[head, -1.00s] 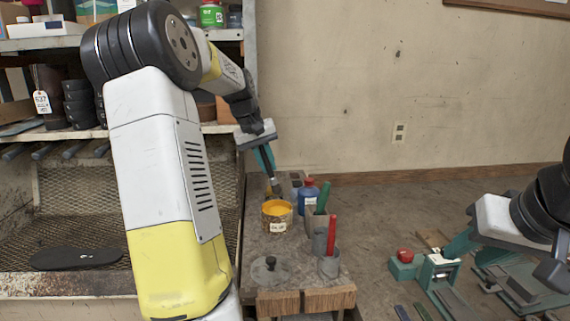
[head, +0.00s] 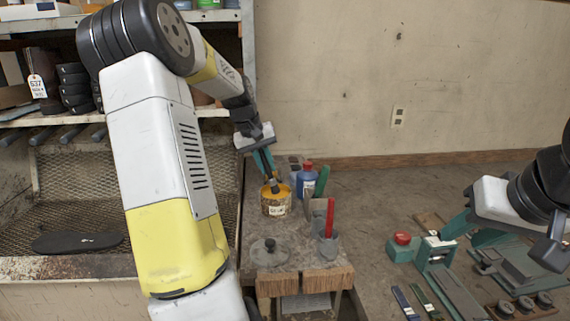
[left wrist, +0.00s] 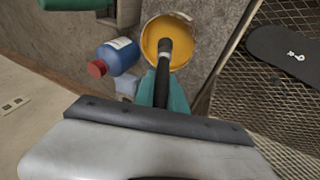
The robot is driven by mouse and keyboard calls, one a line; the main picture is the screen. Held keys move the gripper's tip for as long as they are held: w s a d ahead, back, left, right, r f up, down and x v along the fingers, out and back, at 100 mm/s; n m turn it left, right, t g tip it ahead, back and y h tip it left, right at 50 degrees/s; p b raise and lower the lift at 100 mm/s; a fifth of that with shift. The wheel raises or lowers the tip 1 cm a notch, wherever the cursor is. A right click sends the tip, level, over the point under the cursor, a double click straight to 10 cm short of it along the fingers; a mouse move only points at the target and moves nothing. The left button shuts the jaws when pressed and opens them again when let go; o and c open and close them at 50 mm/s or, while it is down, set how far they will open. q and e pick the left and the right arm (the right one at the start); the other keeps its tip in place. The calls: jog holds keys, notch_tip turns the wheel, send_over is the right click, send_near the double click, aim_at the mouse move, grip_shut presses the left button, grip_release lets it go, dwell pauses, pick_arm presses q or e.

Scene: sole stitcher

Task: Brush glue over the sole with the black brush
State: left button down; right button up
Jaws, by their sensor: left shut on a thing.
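The glue pot (head: 276,204), an open tin of yellow glue, stands on the small stand; it also shows in the left wrist view (left wrist: 150,42). My left gripper (head: 264,162) is above it, shut on the black brush (head: 273,184), whose lower end is inside the pot. In the left wrist view the brush (left wrist: 163,65) runs from the teal fingers (left wrist: 165,92) into the pot; its bristles are hidden. The sole (head: 78,242), flat and black, lies on the mesh at left, apart from the brush. My right gripper (head: 456,226) is at far right; its finger gap is unclear.
A blue bottle with a red cap (head: 306,180) stands close behind the pot. A cup holding red- and green-handled tools (head: 328,246) and a grey lid (head: 269,252) are in front. Shelves (head: 60,120) rise behind the mesh bench. A teal fixture (head: 440,255) lies at right.

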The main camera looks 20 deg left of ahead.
pick_arm(q)
jog(key=shift+f, duration=0.6)
dwell(1.3)
notch_tip(320, 180, up, 7)
dwell(0.9)
jog(key=shift+s, duration=0.1)
dwell(0.5)
